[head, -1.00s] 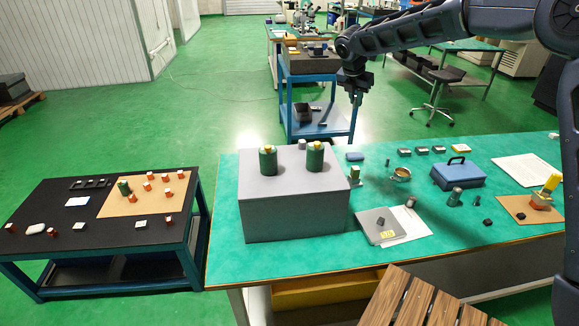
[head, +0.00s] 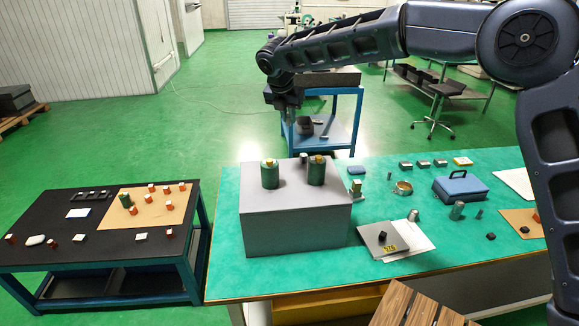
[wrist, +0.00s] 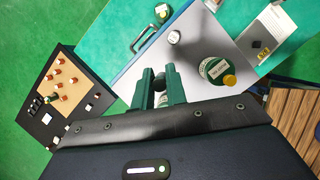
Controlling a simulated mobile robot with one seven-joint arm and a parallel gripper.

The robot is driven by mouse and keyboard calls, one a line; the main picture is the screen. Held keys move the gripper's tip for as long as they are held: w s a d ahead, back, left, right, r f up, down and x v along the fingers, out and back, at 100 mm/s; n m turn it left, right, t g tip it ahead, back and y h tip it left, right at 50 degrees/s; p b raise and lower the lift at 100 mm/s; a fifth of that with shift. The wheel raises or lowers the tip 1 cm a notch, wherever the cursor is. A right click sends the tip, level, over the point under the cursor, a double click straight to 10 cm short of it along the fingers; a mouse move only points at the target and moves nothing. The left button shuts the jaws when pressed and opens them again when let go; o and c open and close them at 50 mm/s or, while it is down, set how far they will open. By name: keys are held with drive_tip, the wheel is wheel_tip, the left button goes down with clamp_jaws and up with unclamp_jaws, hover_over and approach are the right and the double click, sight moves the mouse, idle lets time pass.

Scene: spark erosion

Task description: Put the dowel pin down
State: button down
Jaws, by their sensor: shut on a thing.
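My gripper (wrist: 161,85) shows in the wrist view with its two green fingers close together. A small pale grey piece (wrist: 163,99) sits between them, which I take to be the dowel pin; most of it is hidden by the fingers. In the head view my gripper (head: 290,106) hangs pointing down in the air, beyond and above the grey box (head: 295,216). The pin cannot be made out there.
A black table (head: 95,247) with small red-and-white parts is at left. The green bench (head: 460,236) carries a blue case (head: 459,187).

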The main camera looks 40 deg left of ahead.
wheel_tip(320, 180, down, 16)
drive_tip(key=shift+f, duration=0.25)
idle(0.4)
drive_tip(key=shift+f, duration=0.1)
drive_tip(key=c, duration=1.4)
unclamp_jaws()
drive_tip(key=v, duration=1.2)
drive_tip(key=shift+d, duration=0.1)
